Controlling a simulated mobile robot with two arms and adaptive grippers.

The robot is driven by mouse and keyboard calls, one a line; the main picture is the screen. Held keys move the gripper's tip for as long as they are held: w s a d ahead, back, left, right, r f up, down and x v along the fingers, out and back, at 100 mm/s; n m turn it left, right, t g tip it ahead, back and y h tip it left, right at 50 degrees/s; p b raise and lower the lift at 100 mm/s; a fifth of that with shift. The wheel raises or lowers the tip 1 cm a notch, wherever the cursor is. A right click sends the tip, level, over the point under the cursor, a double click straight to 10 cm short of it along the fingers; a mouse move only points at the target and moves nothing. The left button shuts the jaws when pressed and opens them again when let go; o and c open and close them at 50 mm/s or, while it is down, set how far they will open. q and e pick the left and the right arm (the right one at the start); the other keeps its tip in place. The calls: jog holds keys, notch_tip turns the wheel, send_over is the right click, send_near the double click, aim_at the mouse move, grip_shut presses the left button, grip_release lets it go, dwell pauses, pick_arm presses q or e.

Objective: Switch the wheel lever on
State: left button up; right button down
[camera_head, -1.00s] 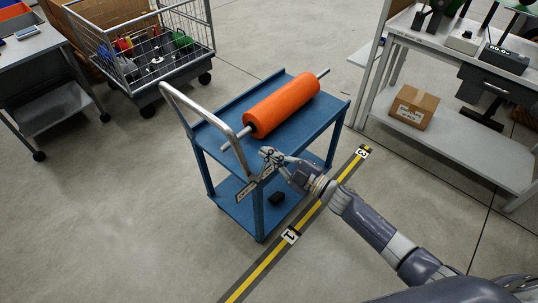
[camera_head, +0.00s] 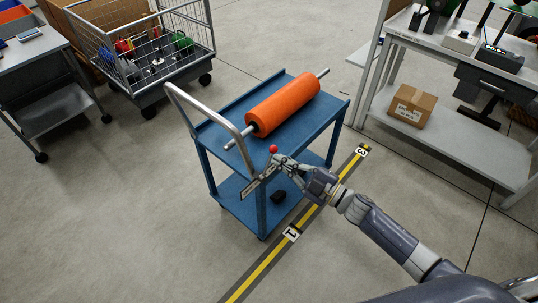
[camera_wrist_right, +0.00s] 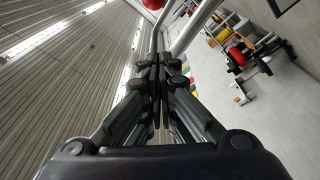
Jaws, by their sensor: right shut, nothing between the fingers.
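The wheel lever shows as a red ball knob (camera_head: 273,149) at the near right corner of the blue cart (camera_head: 212,138), beside the cart's grey push handle. In the right wrist view a red knob (camera_wrist_right: 153,4) shows at the top edge, just past the fingertips. My right gripper (camera_head: 271,164) is shut and empty, just below the knob in the head view; I cannot tell whether it touches the lever. In the wrist view its closed fingers (camera_wrist_right: 160,62) point toward the grey tubes. The lever's stem is mostly hidden. My left gripper is not in view.
An orange roller (camera_head: 282,107) on a metal shaft lies on the cart's top. A wire cage trolley (camera_head: 143,52) stands behind left, a workbench (camera_head: 459,145) at right. The floor in front is clear.

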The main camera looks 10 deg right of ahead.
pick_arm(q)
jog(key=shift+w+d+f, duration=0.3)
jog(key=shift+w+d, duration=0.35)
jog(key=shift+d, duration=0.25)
pick_arm(e)
jog(key=v, duration=0.3)
jog(key=shift+s+d, duration=0.25)
jog(key=shift+s, duration=0.05)
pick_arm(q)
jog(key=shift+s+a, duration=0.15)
